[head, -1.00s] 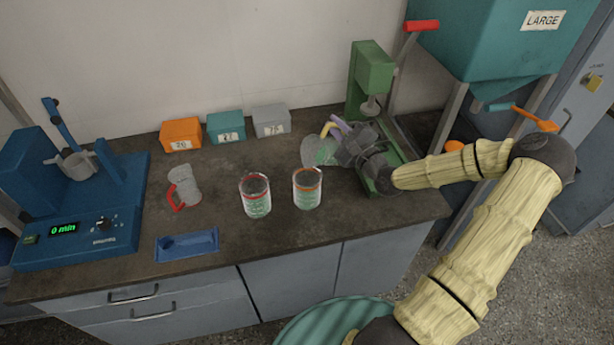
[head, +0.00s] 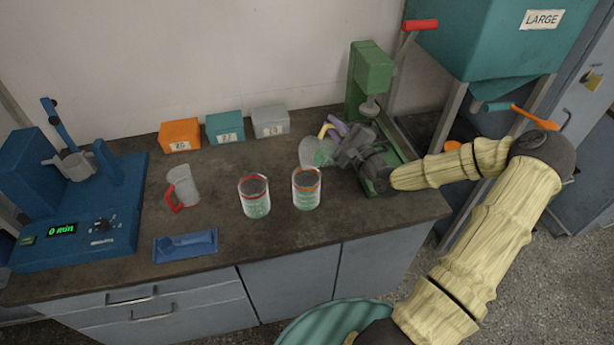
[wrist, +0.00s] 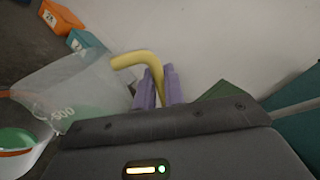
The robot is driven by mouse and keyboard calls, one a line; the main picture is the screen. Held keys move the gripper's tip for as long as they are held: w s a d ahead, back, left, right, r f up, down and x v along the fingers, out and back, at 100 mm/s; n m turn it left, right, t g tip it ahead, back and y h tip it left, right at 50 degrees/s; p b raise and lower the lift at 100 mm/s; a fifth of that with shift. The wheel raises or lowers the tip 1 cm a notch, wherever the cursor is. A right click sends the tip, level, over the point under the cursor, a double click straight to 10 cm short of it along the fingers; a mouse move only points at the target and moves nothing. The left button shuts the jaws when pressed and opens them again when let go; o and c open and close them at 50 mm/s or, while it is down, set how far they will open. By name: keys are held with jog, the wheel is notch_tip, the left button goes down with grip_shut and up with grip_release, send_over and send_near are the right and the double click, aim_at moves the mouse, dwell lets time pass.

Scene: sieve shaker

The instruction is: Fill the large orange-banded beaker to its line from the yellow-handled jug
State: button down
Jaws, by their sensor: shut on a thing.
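The orange-banded beaker (head: 307,190) stands upright on the counter, clear glass with green markings low on its side. Its rim and orange band also show at the left edge of the wrist view (wrist: 14,152). The yellow-handled jug (head: 315,153) is clear with green in it and is behind the beaker, to the right. In the wrist view the jug (wrist: 75,92) looks tilted toward the beaker. My gripper (wrist: 158,88), with purple fingers, is shut on the yellow handle (wrist: 138,60). Whether liquid is flowing out is not clear.
A red-banded beaker (head: 255,197) stands just left of the orange one. A red-handled jug (head: 182,188) and a blue tray (head: 186,245) are farther left. Orange, teal and grey boxes line the wall. A green press (head: 371,75) stands close behind my gripper.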

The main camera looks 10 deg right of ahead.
jog(key=shift+d, duration=0.1)
jog(key=shift+a, duration=0.2)
jog(key=shift+a, duration=0.15)
jog(key=shift+s+n+b, duration=0.15)
jog(key=shift+n+b, duration=0.15)
jog(key=shift+a, duration=0.3)
jog(key=shift+d, duration=0.4)
jog(key=shift+a+n+b, duration=0.3)
jog(key=shift+b, duration=0.1)
